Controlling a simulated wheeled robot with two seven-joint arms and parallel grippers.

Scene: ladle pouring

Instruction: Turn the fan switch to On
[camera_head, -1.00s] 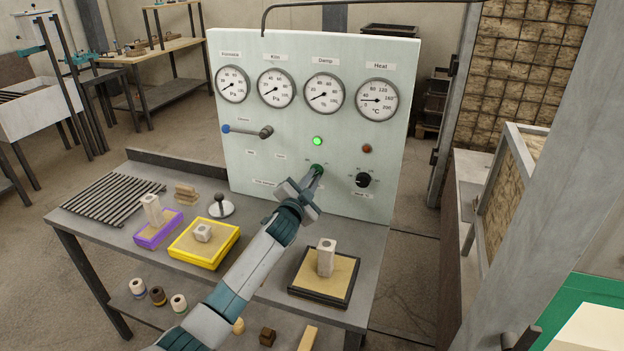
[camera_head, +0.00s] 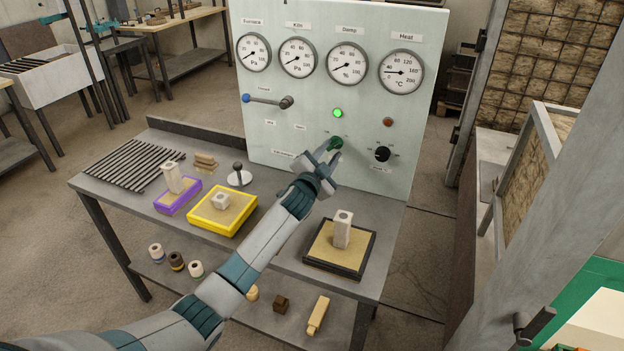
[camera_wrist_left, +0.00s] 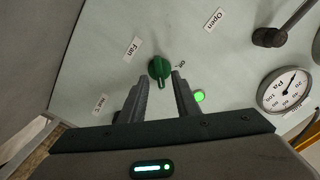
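The fan switch is a green knob (camera_head: 336,143) on the pale upright panel (camera_head: 290,80), below a lit green lamp (camera_head: 338,113). It also shows in the left wrist view (camera_wrist_left: 159,69), beside the "Fan" label, its pointer aimed toward my gripper. My left gripper (camera_head: 330,157) is just in front of the knob. In the left wrist view its two fingers (camera_wrist_left: 160,82) are spread, with the knob at the gap between their tips and not clamped. The "On" label shows partly behind the right finger. My right gripper is not in view.
A black heat knob (camera_head: 382,153) and an unlit red lamp (camera_head: 388,122) are to the right. A lever (camera_head: 268,100) projects at the left. Below, the bench holds a yellow tray (camera_head: 247,216), a purple tray (camera_head: 190,197) and a black tray (camera_head: 364,265).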

